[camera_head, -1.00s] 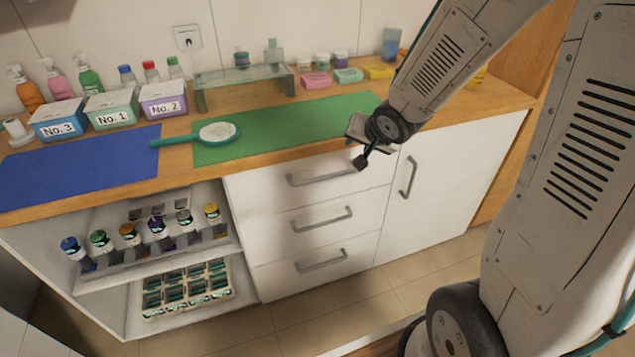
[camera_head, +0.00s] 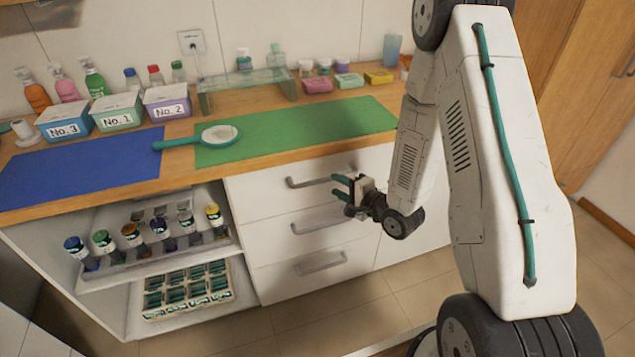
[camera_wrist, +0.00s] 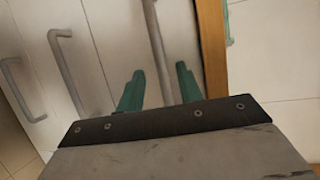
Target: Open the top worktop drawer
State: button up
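The top worktop drawer (camera_head: 262,195) is a white front right under the wooden worktop, and it looks shut. Its grey bar handle (camera_head: 305,183) runs across the front. My gripper (camera_head: 334,186) is in front of the right part of this drawer, near the handle's right end, with its two green fingers pointing at it. In the wrist view my gripper (camera_wrist: 158,85) is open, and the top handle (camera_wrist: 153,35) runs lengthwise into the gap between the fingers. I cannot tell whether the fingers reach past the bar. The gripper is empty.
Two lower drawers have similar handles (camera_head: 322,264) below. A white cupboard door is on the right, partly behind my arm. Open shelves with bottles (camera_head: 133,236) are on the left. A green mat (camera_head: 300,130) and a hand mirror (camera_head: 219,135) lie on the worktop (camera_head: 90,207).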

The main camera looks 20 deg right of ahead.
aim_at(326, 181)
jog(key=x, duration=0.4)
jog(key=shift+w+a, duration=0.1)
jog(key=shift+a, duration=0.4)
jog(key=shift+x, duration=0.75)
jog(key=shift+d, duration=0.15)
